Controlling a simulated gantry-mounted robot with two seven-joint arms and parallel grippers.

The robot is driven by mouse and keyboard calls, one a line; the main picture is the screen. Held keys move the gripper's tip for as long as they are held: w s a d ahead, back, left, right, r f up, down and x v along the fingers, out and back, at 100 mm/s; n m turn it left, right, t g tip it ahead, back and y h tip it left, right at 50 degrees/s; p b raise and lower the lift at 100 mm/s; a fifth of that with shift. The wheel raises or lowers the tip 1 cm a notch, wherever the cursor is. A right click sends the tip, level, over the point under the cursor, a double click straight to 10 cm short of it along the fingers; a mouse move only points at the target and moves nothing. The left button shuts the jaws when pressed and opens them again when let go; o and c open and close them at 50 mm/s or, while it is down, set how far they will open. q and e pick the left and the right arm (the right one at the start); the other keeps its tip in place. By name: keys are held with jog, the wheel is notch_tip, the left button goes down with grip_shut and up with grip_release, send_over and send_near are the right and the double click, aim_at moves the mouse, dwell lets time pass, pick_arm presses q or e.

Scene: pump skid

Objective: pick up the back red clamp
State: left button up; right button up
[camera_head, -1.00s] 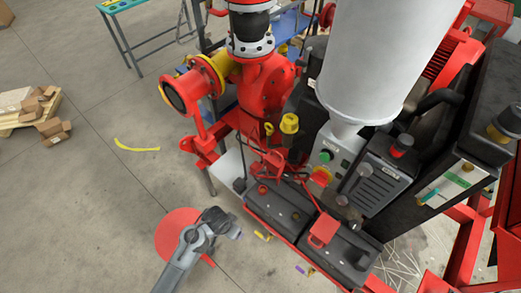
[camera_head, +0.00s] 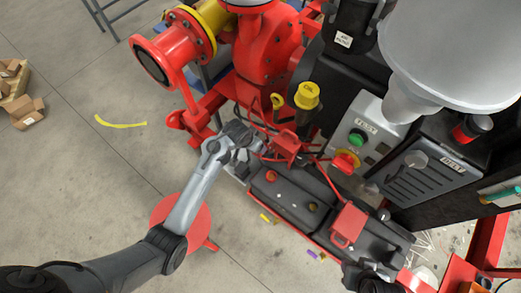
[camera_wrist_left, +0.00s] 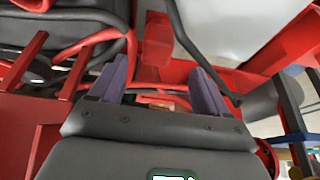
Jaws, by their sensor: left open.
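The back red clamp (camera_head: 287,147) sits at the far end of the black batteries in the head view, with red cable by it. A second red clamp (camera_head: 348,224) lies on the nearer battery. My left gripper (camera_head: 252,140) is just left of the back clamp, its fingertips hard to make out there. In the left wrist view its two purple fingers (camera_wrist_left: 160,85) are apart, with nothing seen held. A red block-like part (camera_wrist_left: 157,45) shows beyond and between them; I cannot tell whether it is the clamp.
Black batteries (camera_head: 285,195) stand in a red frame. A grey control box (camera_head: 360,135) with a red-yellow knob is behind them. Red pump piping (camera_head: 180,55) and a yellow cap (camera_head: 307,95) stand close behind the gripper. Open floor lies to the left.

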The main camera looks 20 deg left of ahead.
pick_arm(q)
jog(key=x, duration=0.3)
jog(key=shift+d+f+b, duration=0.1)
jog(key=shift+f+b, duration=0.15)
jog(key=shift+b, duration=0.15)
jog(key=shift+w+f, duration=0.35)
jog(key=shift+f, duration=0.25)
jog(key=x, duration=0.1)
jog(key=b+x, duration=0.2)
jog(key=x, duration=0.1)
jog(key=shift+w+d+r, duration=0.2)
jog(key=shift+w+d, duration=0.05)
jog(key=shift+d, duration=0.05)
jog(key=shift+f, duration=0.2)
jog(key=c, duration=1.3)
jog(key=shift+o, duration=0.2)
